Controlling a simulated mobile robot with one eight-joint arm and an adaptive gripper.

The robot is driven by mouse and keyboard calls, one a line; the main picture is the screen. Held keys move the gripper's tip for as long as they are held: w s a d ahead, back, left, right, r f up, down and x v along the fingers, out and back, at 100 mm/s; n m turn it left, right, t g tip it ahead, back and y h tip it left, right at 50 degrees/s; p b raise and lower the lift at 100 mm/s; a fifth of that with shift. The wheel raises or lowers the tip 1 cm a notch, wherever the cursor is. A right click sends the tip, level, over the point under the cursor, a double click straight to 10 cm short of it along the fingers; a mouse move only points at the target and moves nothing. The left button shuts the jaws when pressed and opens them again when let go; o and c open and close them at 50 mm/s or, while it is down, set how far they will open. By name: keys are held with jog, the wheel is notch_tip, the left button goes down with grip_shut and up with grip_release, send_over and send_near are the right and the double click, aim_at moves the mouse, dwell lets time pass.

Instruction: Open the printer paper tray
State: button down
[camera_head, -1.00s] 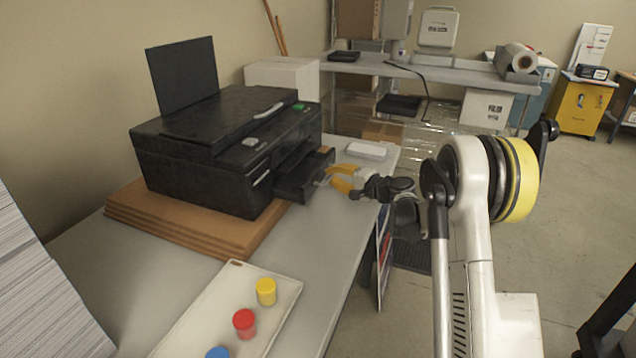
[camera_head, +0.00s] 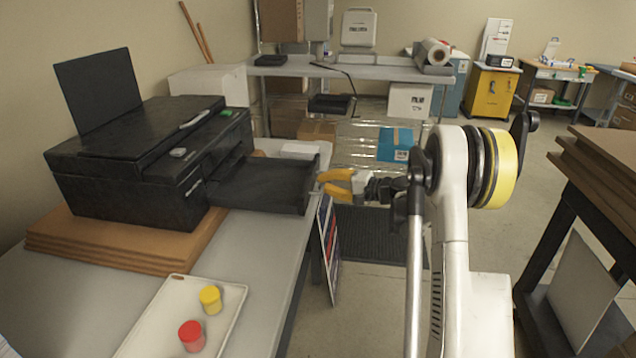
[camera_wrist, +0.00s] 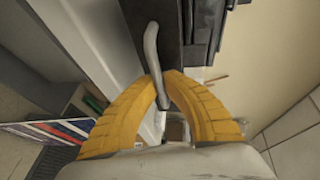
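The black printer (camera_head: 130,165) sits on a stack of brown boards, its lid flap raised. Its paper tray (camera_head: 262,183) is slid far out to the right over the table. In the wrist view the tray's dark front (camera_wrist: 150,25) carries a grey curved handle (camera_wrist: 152,50). My gripper (camera_head: 320,183) is at the tray's outer end. In the wrist view its yellow fingers (camera_wrist: 162,78) close around the handle, one on each side. The exact finger contact is partly hidden.
The brown boards (camera_head: 110,240) lie on the grey table (camera_head: 262,260). A white tray (camera_head: 150,325) with a yellow and a red jar is near the front. A board stack (camera_head: 600,170) stands at right. Open floor (camera_head: 380,300) lies right of the table.

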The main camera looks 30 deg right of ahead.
jog(key=c, duration=1.5)
grip_release()
jog(key=v, duration=1.2)
